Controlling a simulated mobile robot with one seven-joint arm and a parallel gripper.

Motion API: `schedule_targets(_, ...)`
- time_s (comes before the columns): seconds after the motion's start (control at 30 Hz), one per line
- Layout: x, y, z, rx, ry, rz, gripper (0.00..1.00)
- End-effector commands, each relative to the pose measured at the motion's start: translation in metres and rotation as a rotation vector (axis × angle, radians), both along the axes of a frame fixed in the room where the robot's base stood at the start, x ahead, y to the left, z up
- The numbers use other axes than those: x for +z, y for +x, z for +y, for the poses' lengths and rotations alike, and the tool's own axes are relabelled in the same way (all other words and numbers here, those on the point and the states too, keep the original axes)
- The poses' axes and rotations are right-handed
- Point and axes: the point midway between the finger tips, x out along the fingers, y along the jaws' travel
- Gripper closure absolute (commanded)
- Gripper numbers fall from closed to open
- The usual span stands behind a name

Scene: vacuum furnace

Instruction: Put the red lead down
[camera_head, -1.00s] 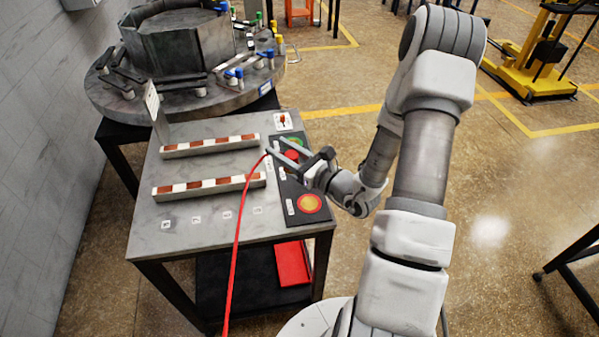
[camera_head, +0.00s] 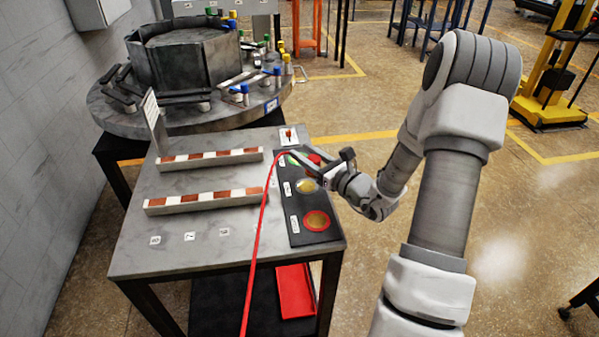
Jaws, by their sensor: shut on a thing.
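The red lead (camera_head: 261,222) runs from the tip of my gripper (camera_head: 291,154) down over the front of the grey table and out at the bottom of the picture. My gripper is shut on the lead's upper end, above the far part of a black panel (camera_head: 299,210) on the table's right side. The panel carries a yellow disc with a red ring (camera_head: 316,221), a plain yellow disc (camera_head: 307,186), a red spot and a green spot, partly hidden by my gripper. Whether the lead's end touches the panel I cannot tell.
Two red-and-white striped bars (camera_head: 205,201) lie on the table (camera_head: 180,258), with small labels in front. A round furnace base (camera_head: 125,118) with coloured clamps stands behind. A red tray (camera_head: 295,291) sits on the lower shelf.

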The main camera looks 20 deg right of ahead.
Motion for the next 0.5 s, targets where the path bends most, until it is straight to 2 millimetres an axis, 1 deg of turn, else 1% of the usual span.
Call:
schedule_targets(0.03, -0.006, 0.005, 0.006, 0.003, 0.001, -0.002, 1.0)
schedule_targets(0.1, -0.009, 0.01, 0.01, 0.001, 0.0, -0.001, 1.0)
schedule_targets(0.27, -0.016, 0.013, 0.013, 0.0, -0.001, -0.001, 1.0)
schedule_targets(0.43, -0.043, 0.013, 0.013, 0.0, 0.002, 0.001, 1.0)
schedule_targets(0.5, -0.05, 0.013, 0.013, 0.0, 0.001, 0.0, 1.0)
